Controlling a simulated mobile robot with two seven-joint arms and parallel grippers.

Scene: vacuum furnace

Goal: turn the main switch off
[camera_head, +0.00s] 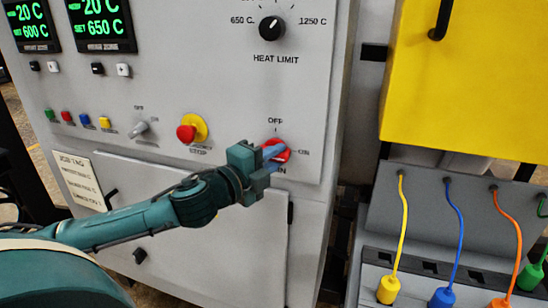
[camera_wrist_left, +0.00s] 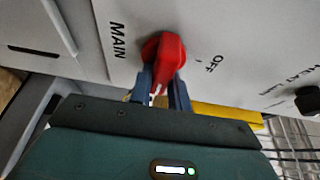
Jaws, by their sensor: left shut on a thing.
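The main switch is a red rotary knob (camera_head: 282,155) on the grey cabinet front, with OFF printed above it and ON to its right. My left gripper (camera_head: 272,160) reaches it from the left and is shut on it, its bluish fingers covering part of the knob and of the label below. In the left wrist view the red knob (camera_wrist_left: 165,52) has its handle between the two fingers (camera_wrist_left: 163,92). There the handle points down toward the gripper, away from the OFF label on its right. In the head view it appears turned toward ON. My right gripper is not in view.
The emergency stop (camera_head: 188,132) sits left of the main switch, with a grey selector (camera_head: 143,129) further left. The heat limit knob (camera_head: 272,28) is above. A yellow box (camera_head: 460,85) and hanging coloured cables (camera_head: 404,230) stand to the right, past a narrow gap.

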